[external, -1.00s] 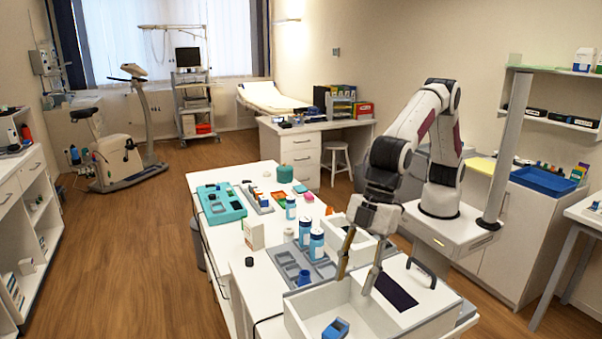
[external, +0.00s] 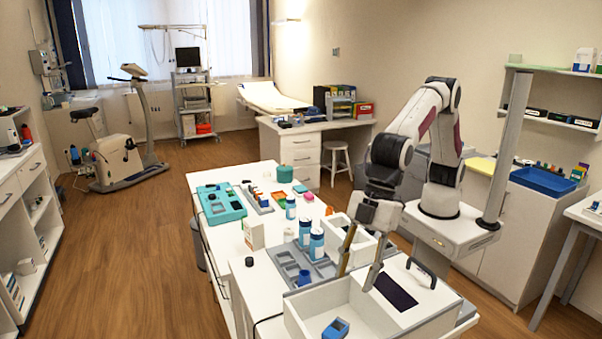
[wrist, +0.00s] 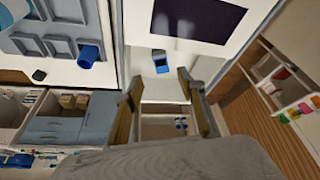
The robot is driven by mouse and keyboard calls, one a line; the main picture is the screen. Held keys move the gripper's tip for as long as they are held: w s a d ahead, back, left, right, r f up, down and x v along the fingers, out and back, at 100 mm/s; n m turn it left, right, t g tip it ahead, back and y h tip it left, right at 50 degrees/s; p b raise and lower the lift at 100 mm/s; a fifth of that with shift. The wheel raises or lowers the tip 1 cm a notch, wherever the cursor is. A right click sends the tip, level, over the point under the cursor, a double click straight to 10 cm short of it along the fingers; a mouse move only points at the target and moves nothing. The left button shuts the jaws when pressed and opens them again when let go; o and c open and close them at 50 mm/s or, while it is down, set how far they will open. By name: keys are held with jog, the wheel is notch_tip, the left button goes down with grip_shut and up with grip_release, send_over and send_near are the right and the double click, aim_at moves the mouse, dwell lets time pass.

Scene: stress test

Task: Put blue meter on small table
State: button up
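The blue meter (external: 336,328) is a small blue block with a grey face, lying on the floor of a white open box (external: 300,325) at the front of the bench. The meter also shows in the wrist view (wrist: 160,62), just beyond the fingertips. My gripper (external: 356,277) is open and empty above the box, up and to the right of the meter in the external view. Its two spread fingers show in the wrist view (wrist: 160,80). A white table (external: 582,214) stands at the right edge; I cannot tell if it is the small table.
Beside the box, a grey tray (external: 284,265) holds blue-capped bottles (external: 317,244) and a small blue cup (external: 303,278). A lidded section with a black handle (external: 422,272) adjoins the box on the right. A grey post (external: 507,150) stands near my base. Floor at left is clear.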

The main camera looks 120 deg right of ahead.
jog(key=s+d+r+m, duration=0.1)
jog(key=s+d+r, duration=0.5)
jog(key=s+d, duration=0.3)
jog(key=s+d+r+m, duration=0.1)
jog(key=s+d+r, duration=0.65)
jog(key=d, duration=0.25)
jog(key=s+d+f, duration=0.1)
jog(key=s+d, duration=0.2)
jog(key=s, duration=0.4)
jog(key=s+d+f+m+t+h, duration=0.1)
jog(key=s+d+f, duration=0.1)
jog(key=s, duration=0.6)
jog(key=s+d+f+m, duration=0.1)
jog(key=s+d, duration=0.3)
jog(key=s, duration=0.4)
jog(key=shift+s+d+f+h, duration=0.15)
jog(key=shift+d+f+h, duration=0.2)
jog(key=shift+f, duration=0.3)
jog(key=shift+a, duration=0.1)
